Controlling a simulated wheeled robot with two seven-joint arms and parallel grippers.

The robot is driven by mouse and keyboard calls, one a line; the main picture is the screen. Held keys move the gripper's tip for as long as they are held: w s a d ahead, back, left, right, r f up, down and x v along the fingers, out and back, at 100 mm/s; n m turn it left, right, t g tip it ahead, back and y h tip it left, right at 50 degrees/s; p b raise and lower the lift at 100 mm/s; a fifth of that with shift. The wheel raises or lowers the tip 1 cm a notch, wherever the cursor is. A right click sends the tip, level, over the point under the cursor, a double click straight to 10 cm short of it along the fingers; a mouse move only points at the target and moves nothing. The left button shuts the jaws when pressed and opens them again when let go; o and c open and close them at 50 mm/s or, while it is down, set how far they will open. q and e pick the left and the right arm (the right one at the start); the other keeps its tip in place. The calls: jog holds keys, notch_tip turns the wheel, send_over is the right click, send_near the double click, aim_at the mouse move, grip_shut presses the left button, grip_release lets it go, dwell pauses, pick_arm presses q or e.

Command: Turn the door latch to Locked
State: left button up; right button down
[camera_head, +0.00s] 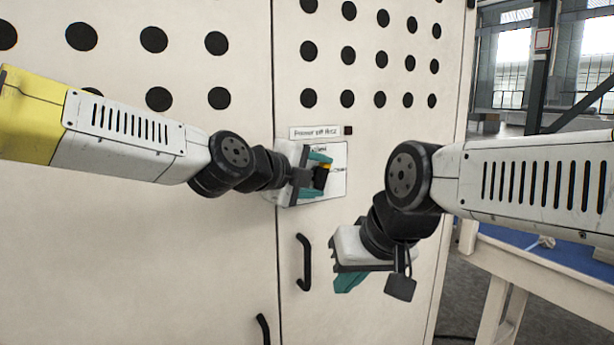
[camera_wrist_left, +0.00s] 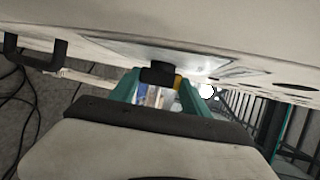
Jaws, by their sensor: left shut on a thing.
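The door latch (camera_head: 320,178) is a small black handle with a yellow part, mounted on a white label plate (camera_head: 338,160) on the cream cabinet door. My left gripper (camera_head: 319,174) is shut on the latch, with one teal finger above it and one below. In the left wrist view the black latch (camera_wrist_left: 157,73) sits between the teal fingers (camera_wrist_left: 158,90), with yellow showing at its right. The plate's lettering is partly hidden and too small to read. My right gripper (camera_head: 350,281) hangs low in front of the door, away from the latch; its finger gap is not clear.
Black door handles (camera_head: 303,262) stick out below the latch. A small sign (camera_head: 328,132) sits above the plate. A blue-topped table (camera_head: 530,246) stands at the right, beyond the cabinet edge. Cables (camera_wrist_left: 25,110) lie on the floor in the left wrist view.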

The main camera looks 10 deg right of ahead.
pick_arm(q)
jog(key=shift+s+d+f+n+t+h, duration=0.15)
jog(key=shift+n+t+h, duration=0.25)
jog(key=shift+t+h, duration=0.45)
jog(key=shift+f+t+h, duration=0.1)
jog(key=shift+t+h, duration=0.15)
jog(key=shift+h, duration=0.2)
jog(key=o, duration=1.9)
jog(key=s, duration=0.1)
jog(key=s+d, duration=0.1)
jog(key=s, duration=0.3)
jog(key=shift+s+d, duration=0.2)
jog(key=shift+d, duration=0.15)
